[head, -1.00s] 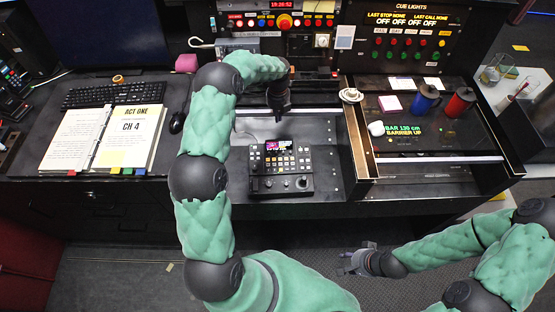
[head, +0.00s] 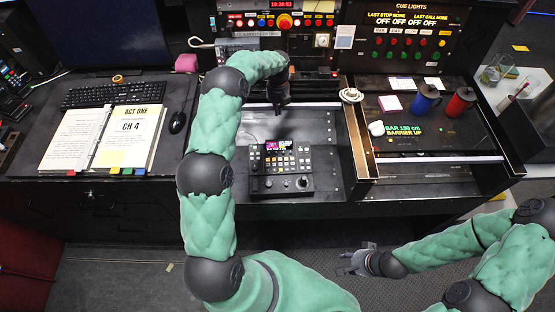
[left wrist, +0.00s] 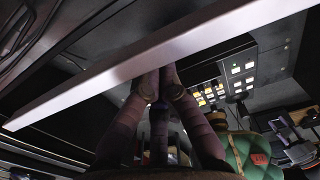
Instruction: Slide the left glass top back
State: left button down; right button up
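The left glass top shows as a clear pane with a pale front bar (head: 315,105) lying across the back of the left console bay. The bar also shows in the left wrist view (left wrist: 215,40), running slantwise across the picture. My left gripper (head: 279,109) points down at this bar. In the left wrist view its fingers (left wrist: 160,82) come together at the bar, which hides the very tips. They look shut, with nothing seen between them. My right gripper (head: 355,262) is low over the floor, away from the console, with its fingers apart and empty.
A black control panel (head: 281,168) with buttons stands in the left bay. The right bay's pale bar (head: 440,160) lies nearer the front. An open binder (head: 125,140) lies left.

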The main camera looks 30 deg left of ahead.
pick_arm(q)
jog(key=shift+w+a, duration=0.45)
jog(key=shift+w, duration=0.35)
jog(key=shift+w+a+r, duration=0.1)
jog(key=shift+w+a, duration=0.2)
jog(key=shift+w, duration=0.1)
jog(key=shift+s+d+f, duration=0.25)
jog(key=shift+s+d, duration=0.35)
jog(key=shift+s, duration=0.3)
jog(key=shift+r, duration=0.1)
notch_tip(320, 180, up, 9)
jog(key=p, duration=0.5)
jog(key=shift+p, duration=0.3)
